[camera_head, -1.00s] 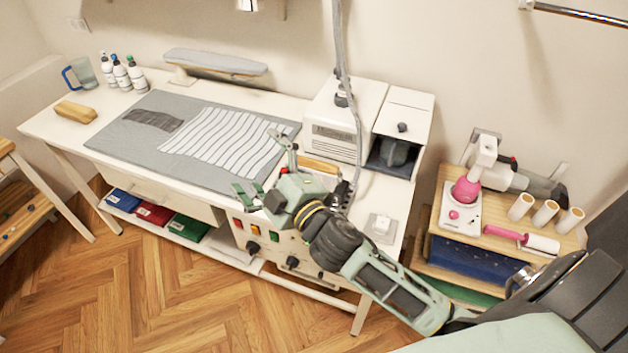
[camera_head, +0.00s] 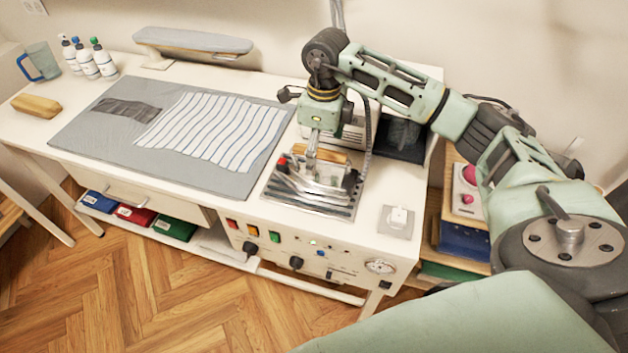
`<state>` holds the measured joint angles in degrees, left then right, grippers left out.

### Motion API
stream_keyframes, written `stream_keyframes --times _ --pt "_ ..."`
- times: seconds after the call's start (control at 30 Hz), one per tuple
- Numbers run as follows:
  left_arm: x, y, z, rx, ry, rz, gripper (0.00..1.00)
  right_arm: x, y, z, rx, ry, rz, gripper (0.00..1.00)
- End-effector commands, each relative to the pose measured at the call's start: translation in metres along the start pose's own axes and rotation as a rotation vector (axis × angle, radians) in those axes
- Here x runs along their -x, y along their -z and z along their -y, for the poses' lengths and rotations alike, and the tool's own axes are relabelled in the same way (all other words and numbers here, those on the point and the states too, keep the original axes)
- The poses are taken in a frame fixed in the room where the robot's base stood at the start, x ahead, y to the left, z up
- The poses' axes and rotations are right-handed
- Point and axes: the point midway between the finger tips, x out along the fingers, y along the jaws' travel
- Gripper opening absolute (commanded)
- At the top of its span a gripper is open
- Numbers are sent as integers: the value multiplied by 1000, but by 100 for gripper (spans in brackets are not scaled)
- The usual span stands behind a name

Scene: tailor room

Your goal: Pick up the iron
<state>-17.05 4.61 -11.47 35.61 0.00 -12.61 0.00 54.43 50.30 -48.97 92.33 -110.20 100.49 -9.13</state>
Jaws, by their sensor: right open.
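The iron (camera_head: 308,188) rests on a metal plate (camera_head: 338,211) near the front edge of the white table, to the right of the grey mat. It has a silver body and a wooden handle, with a small red part at its left. My right gripper (camera_head: 313,146) reaches down over the iron from above, open. One finger points down close to the wooden handle; I cannot tell whether it touches. The gripper partly hides the handle. My left gripper is not in view.
The grey mat (camera_head: 85,150) holds a striped cloth (camera_head: 213,130) and a dark cloth (camera_head: 128,109). A small ironing board (camera_head: 195,41) stands behind. A grey hose runs down just right of the iron. A white box with a dark opening (camera_head: 400,138) sits behind my arm. A switch (camera_head: 398,219) lies right.

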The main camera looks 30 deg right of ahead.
Motion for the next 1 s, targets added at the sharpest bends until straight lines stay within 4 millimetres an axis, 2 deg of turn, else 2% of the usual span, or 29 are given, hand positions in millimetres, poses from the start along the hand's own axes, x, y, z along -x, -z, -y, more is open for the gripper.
stream_keyframes --times 0.03,0.13,0.27,0.47,0.6,0.7,0.83,1.0 --pt "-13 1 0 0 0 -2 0 -10 4 5 -5 11 -13 98" --pt "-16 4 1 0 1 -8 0 -13 10 9 -11 22 -32 98" --pt "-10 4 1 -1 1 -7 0 -22 12 9 -11 23 -39 98" --pt "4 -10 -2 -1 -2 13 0 -43 11 7 -11 20 -38 98" --pt "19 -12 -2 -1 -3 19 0 -64 11 5 -11 19 -39 98" --pt "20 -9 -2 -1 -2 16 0 -79 11 6 -12 20 -36 98" --pt "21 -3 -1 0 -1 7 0 -87 11 7 -11 23 -35 98" --pt "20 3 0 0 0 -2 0 -88 11 7 -10 23 -34 98"
